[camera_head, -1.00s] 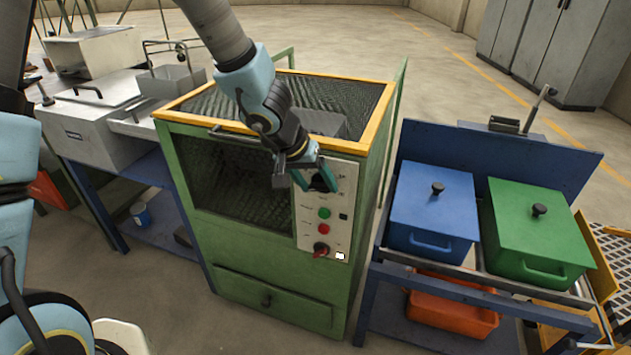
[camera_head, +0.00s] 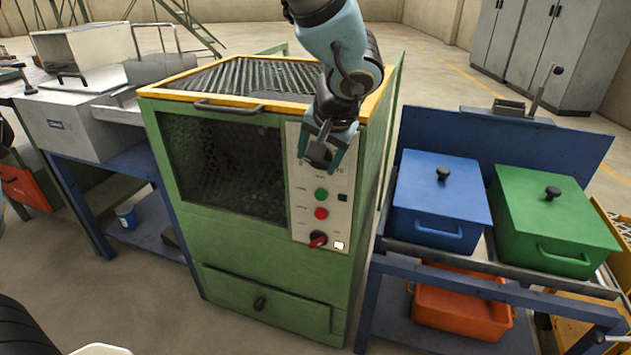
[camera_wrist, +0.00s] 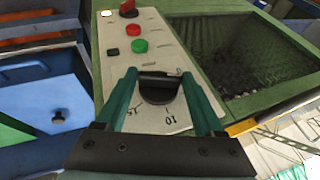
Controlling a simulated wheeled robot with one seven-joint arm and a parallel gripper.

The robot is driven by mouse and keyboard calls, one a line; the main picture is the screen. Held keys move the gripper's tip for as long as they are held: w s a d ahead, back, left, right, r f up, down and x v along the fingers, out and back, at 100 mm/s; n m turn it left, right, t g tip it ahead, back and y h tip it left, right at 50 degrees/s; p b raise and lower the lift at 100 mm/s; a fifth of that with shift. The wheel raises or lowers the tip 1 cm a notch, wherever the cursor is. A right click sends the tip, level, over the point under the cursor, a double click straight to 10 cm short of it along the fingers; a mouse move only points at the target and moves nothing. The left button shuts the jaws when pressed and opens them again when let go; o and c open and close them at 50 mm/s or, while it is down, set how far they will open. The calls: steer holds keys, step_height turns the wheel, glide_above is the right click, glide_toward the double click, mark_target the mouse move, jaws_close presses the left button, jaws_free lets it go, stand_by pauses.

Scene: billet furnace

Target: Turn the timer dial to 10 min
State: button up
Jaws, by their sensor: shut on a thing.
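The green furnace cabinet (camera_head: 270,265) carries a pale control panel (camera_head: 318,218) at its right front. The black timer dial (camera_wrist: 159,92) sits at the panel's upper end, ringed by printed marks. The wrist view shows the panel roughly upside down, with "10" below the dial and what looks like "15" to its lower left. I cannot tell clearly which mark the dial points to. My gripper (camera_wrist: 160,88) has its teal fingers on both sides of the dial and is shut on it. In the head view my gripper (camera_head: 322,150) mostly hides the dial.
A green button (camera_head: 321,194), a red button (camera_head: 321,213) and a red-black switch (camera_head: 318,239) sit below the dial. A blue lidded box (camera_head: 437,200) and a green one (camera_head: 553,220) stand on the right bench. A grey bench machine (camera_head: 70,125) stands left.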

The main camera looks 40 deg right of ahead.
steer(key=t+b, duration=0.1)
steer(key=b, duration=0.1)
steer(key=f+t+y+b, duration=0.1)
steer(key=b, duration=0.1)
steer(key=shift+s+d+f+m+b, duration=0.2)
steer(key=shift+s+m+b, duration=0.1)
steer(key=shift+m+b, duration=0.1)
steer(key=t+y+b, duration=0.1)
steer(key=b, duration=0.1)
steer(key=t+b, duration=0.2)
steer(key=shift+s+d+m+y, duration=0.1)
steer(key=shift+s+m+y, duration=0.1)
steer(key=shift+m+y, duration=0.2)
steer(key=m+t+y+b, duration=0.1)
steer(key=t+b, duration=0.2)
steer(key=shift+f, duration=0.15)
steer(key=shift+f+m+t+y+b, duration=0.1)
steer(key=shift+m+t+y+b, duration=0.45)
steer(key=shift+t, duration=1.35)
steer(key=o, duration=1.4)
steer(key=shift+s, duration=0.1)
